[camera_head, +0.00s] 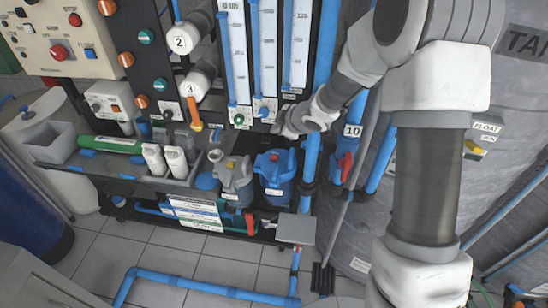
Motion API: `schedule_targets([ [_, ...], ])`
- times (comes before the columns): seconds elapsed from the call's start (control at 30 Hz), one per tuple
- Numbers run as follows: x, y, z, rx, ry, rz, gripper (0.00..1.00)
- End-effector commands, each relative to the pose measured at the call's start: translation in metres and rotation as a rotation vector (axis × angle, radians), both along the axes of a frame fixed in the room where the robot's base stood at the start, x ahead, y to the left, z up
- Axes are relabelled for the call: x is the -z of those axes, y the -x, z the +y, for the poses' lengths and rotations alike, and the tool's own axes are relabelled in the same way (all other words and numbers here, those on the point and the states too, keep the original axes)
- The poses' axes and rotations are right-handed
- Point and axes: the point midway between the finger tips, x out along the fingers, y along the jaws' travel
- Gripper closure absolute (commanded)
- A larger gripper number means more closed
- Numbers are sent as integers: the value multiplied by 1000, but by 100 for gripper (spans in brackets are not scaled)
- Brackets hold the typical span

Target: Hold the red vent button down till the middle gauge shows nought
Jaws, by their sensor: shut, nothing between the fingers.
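My gripper (283,130) is at the lower end of the clear upright tubes, above and a little right of a blue housing (273,166). Its fingers are shut and empty, small and partly lost against the dark background. Three upright scaled tubes stand at top centre, the middle one (267,50) blue-edged. Their readings are too small to tell. No round dial gauge is clear to me.
A grey housing (234,178) stands left of the blue one. A valve marked 10 (352,131) with a red handle is right of my gripper. White bottles (154,160) and a grey bin (53,142) are on the left. Blue pipe (200,287) crosses the tiled floor.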

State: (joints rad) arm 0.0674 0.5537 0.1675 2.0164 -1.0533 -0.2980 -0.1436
Motion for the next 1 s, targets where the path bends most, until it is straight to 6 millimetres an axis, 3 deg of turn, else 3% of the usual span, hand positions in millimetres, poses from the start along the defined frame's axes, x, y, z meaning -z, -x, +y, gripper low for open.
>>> schedule_targets([
  [0.7, 79, 0, 0, -1, 0, 1, 100],
  [1.0, 85, 0, 0, 0, 0, 0, 100],
])
